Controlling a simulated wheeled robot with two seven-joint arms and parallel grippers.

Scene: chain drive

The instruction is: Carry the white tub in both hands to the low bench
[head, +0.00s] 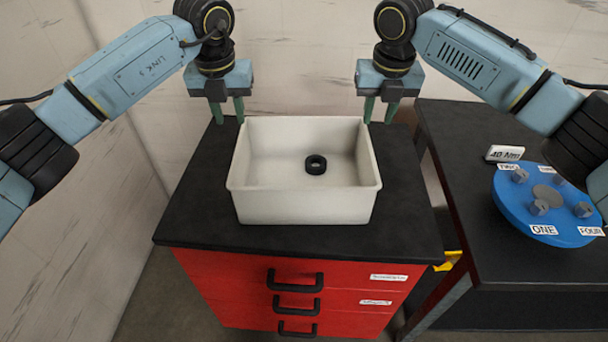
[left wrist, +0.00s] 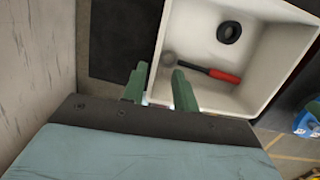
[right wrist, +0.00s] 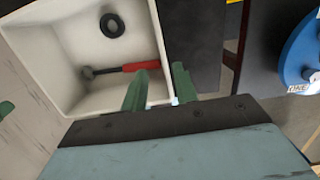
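The white tub (head: 305,206) stands upright on the black top of a red drawer cabinet, with its open side up. A black ring (head: 316,165) lies inside, and the left wrist view also shows a red-handled tool (left wrist: 224,76) in it. My left gripper (head: 229,120) is open at the tub's left wall, near the far corner. My right gripper (head: 378,121) is open at the right wall, near the other far corner. In the wrist views each gripper's fingers are apart, with the rim seemingly between them; contact is unclear. I cannot tell which surface is the low bench.
The red cabinet (head: 240,285) has several black-handled drawers. A pale wall (head: 95,215) is close on the left. Floor shows between cabinet and table.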

